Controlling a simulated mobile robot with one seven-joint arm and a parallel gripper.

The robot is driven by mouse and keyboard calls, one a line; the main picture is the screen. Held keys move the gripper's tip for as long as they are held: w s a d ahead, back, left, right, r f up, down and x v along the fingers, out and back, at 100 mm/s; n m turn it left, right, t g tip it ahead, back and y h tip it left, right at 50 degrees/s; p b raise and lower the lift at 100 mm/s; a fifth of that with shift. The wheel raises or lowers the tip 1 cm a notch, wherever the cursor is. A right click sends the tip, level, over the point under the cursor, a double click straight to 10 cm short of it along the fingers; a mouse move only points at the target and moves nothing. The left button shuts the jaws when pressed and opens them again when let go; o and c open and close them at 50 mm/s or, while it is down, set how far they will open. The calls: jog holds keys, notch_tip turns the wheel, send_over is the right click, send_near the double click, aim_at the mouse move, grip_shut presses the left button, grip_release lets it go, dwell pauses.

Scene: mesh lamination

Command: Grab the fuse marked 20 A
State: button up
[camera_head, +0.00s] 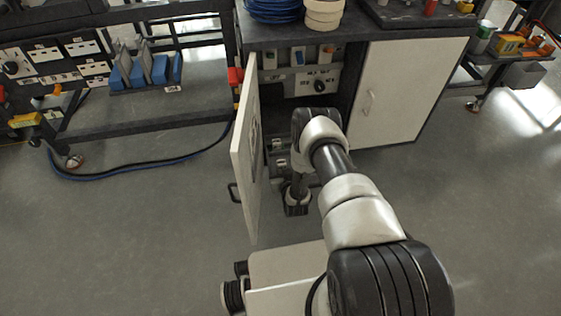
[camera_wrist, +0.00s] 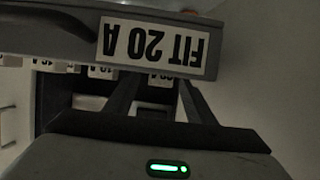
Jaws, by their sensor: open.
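A large label reading "FIT 20 A" (camera_wrist: 153,46) appears upside down on a grey edge across the top of the wrist view. Beyond my gripper is a row of small white tags; the one between the fingers (camera_wrist: 160,80) seems to read 20 A. The fuse body at that tag is dark and mostly hidden. My gripper (camera_wrist: 159,90) is open, its two dark fingers apart on either side of that tag, with nothing visibly held. Contact cannot be told. In the head view, my arm reaches to the open cabinet, and the fingers cannot be made out.
The open cabinet door (camera_head: 247,150) stands left of my arm; the closed white door (camera_head: 405,92) is on the right. A panel with a dark knob (camera_head: 320,87) is inside the cabinet. More tags (camera_wrist: 103,72) line the row to the left. The floor at left is clear except a hose (camera_head: 150,165).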

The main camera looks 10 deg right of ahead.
jog(key=shift+s, duration=0.15)
jog(key=shift+c, duration=0.4)
jog(key=c, duration=1.1)
